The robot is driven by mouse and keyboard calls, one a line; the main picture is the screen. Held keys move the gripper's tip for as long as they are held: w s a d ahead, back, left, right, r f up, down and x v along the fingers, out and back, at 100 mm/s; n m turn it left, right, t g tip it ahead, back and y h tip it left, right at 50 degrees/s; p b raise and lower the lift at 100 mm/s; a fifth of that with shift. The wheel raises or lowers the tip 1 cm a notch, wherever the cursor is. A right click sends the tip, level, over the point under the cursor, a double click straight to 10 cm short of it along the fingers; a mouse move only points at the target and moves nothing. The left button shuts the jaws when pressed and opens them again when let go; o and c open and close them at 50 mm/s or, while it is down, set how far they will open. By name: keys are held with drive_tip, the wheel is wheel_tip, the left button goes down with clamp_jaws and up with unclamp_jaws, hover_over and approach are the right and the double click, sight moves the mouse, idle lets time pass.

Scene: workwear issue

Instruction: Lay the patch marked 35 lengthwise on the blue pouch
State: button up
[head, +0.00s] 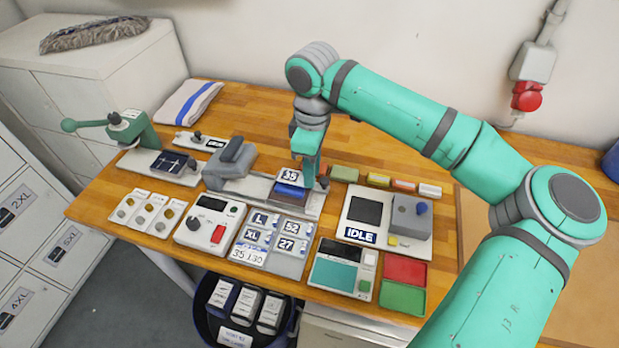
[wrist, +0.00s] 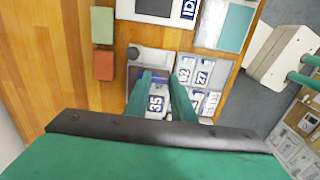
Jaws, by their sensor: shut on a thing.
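The white patch marked 35 (head: 291,174) is in my gripper (head: 306,172), over the light bed of the grey press. It also shows in the wrist view (wrist: 156,103), its number turned sideways, between my fingers (wrist: 162,88). The gripper is shut on it. The blue pouch (head: 289,193) lies on the press bed just below and in front of the patch. The fingers and patch hide most of the pouch in the wrist view. I cannot tell whether the patch touches it.
The grey press head (head: 232,152) stands left of the pouch. A device reading IDLE (head: 360,236) stands to the right. Several coloured blocks (head: 378,181) line the back. A green hand press (head: 133,130) stands left.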

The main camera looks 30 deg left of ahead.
drive_tip(key=f, duration=0.1)
drive_tip(key=w+a+f, duration=0.1)
drive_tip(key=f, duration=0.1)
drive_tip(key=shift+w+a, duration=0.4)
wheel_tip(320, 180, down, 2)
drive_tip(key=shift+w+f, duration=0.15)
drive_tip(key=shift+f, duration=0.1)
drive_tip(key=shift+s+f, duration=0.2)
drive_tip(key=shift+f, duration=0.15)
drive_tip(key=shift+f, duration=0.1)
drive_tip(key=o, duration=1)
drive_tip(key=shift+w, duration=0.1)
wheel_tip(320, 180, up, 12)
drive_tip(key=shift+r, duration=0.15)
